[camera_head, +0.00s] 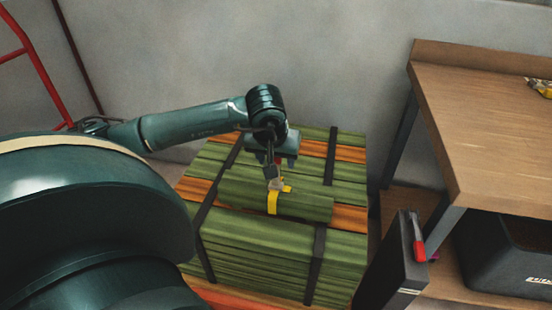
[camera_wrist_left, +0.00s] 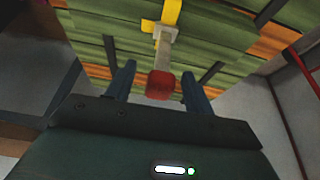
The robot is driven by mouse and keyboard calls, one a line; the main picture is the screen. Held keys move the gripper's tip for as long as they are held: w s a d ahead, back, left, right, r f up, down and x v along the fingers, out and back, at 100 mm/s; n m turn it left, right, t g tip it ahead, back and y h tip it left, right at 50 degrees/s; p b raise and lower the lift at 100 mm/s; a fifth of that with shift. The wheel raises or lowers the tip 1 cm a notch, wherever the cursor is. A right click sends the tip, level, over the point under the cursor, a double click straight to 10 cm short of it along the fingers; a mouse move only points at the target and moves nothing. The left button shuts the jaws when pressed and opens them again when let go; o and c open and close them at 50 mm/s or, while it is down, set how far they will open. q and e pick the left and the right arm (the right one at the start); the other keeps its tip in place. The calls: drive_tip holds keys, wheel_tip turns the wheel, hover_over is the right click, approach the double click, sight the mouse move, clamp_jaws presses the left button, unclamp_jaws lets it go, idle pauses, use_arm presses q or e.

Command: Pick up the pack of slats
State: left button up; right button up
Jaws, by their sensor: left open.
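The pack of slats (camera_head: 305,205) is a short green bundle with a yellow strap (camera_head: 272,203) around it. It lies on top of a large strapped stack of green and orange slats (camera_head: 255,245). A pale grey piece with a red end rises from the strap; the red end (camera_wrist_left: 160,85) shows in the left wrist view. My left gripper (camera_head: 272,168) is above the pack, pointing down. In the left wrist view its two fingers (camera_wrist_left: 159,88) are open, one on each side of the red end, with gaps visible. My right gripper is not in view.
A wooden workbench (camera_head: 490,130) stands at the right, with a black bin (camera_head: 510,255) on its lower shelf. A dark upright case (camera_head: 398,262) stands between stack and bench. A red metal frame (camera_head: 40,65) is at the far left. A grey wall is behind the stack.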

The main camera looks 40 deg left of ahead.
use_arm(q)
drive_tip(key=shift+w+a+f, duration=0.2)
drive_tip(key=shift+f, duration=0.45)
drive_tip(key=shift+c, duration=0.4)
clamp_jaws()
idle(0.5)
drive_tip(key=shift+r, duration=0.2)
